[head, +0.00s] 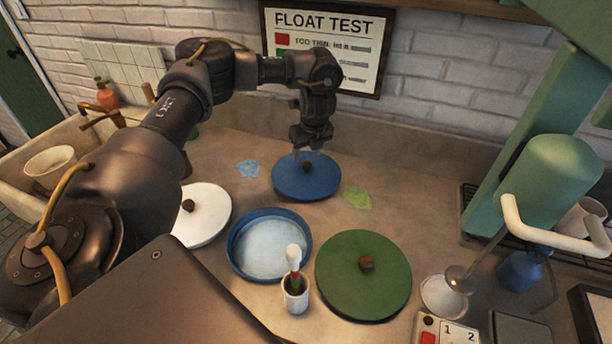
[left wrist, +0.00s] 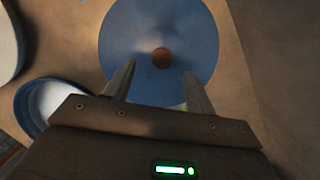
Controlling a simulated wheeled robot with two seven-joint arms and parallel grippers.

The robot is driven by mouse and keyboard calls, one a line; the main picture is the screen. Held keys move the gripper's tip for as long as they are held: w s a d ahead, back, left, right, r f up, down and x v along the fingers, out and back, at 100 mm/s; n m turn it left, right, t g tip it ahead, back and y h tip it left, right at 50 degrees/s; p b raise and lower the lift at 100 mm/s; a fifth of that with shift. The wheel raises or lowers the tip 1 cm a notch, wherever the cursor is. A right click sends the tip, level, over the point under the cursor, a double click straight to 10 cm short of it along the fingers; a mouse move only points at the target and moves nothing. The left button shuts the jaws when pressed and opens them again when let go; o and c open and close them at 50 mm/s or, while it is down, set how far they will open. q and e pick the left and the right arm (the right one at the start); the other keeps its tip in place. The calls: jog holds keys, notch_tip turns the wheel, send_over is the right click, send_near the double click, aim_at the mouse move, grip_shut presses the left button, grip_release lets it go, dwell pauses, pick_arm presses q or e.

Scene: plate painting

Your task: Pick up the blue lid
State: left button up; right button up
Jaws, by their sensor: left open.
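The blue lid (head: 290,184) is a round disc with a small brown knob (head: 307,167), lying on the counter near the back wall. It also shows in the left wrist view (left wrist: 150,30), with its knob (left wrist: 162,58) ahead of the gap between the fingers. My left gripper (head: 306,152) points down just above the lid, close over the knob. Its two fingers (left wrist: 158,84) are open and apart, with nothing between them. Whether a finger touches the lid cannot be told. My right gripper is not in view.
A blue-rimmed dish (head: 232,257), a green lid (head: 400,275), a white lid (head: 218,212) and a small white cup (head: 296,299) with a brush stand in front. Blue (head: 248,169) and green (head: 358,197) paint patches flank the blue lid. A green machine (head: 550,180) stands at right.

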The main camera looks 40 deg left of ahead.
aim_at(306, 164)
pick_arm(q)
jog(key=shift+x, duration=3)
jog(key=shift+d, duration=0.15)
jog(key=shift+r, duration=0.1)
grip_shut()
